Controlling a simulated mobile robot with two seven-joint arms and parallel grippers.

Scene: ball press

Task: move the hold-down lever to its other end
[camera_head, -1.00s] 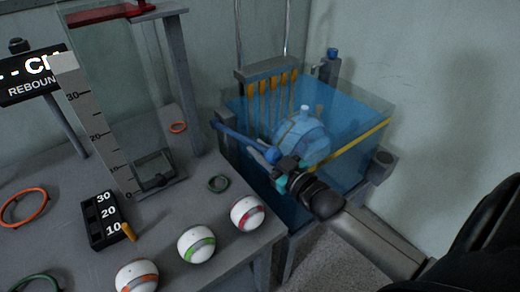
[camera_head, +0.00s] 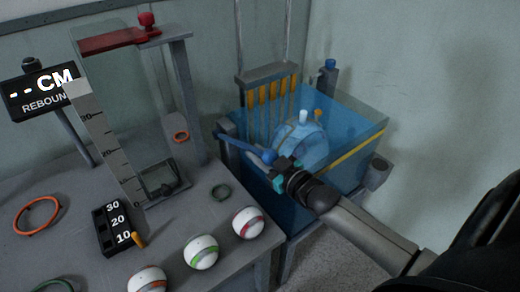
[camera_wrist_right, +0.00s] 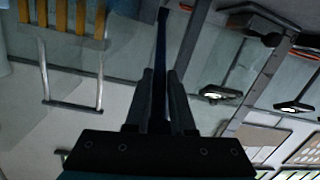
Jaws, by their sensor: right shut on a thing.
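The hold-down lever (camera_head: 242,146) is a blue bar on the near left side of the blue water tank (camera_head: 345,128), with a round blue knob at its right end. It slopes down to the right from its mount at the tank's left corner. My right gripper (camera_head: 277,168) is shut on the lever near the knob. In the right wrist view the dark blue bar (camera_wrist_right: 161,48) runs away from between the two fingers of the right gripper (camera_wrist_right: 163,88). A pale ball (camera_head: 300,145) sits behind the tank wall. My left gripper is not in view.
Left of the tank, a grey table (camera_head: 185,225) carries white striped balls (camera_head: 248,222), rings (camera_head: 37,216), a numbered block (camera_head: 113,228) and a rebound stand (camera_head: 185,85). Yellow bars (camera_head: 270,90) stand at the tank's back. A wall closes the right side.

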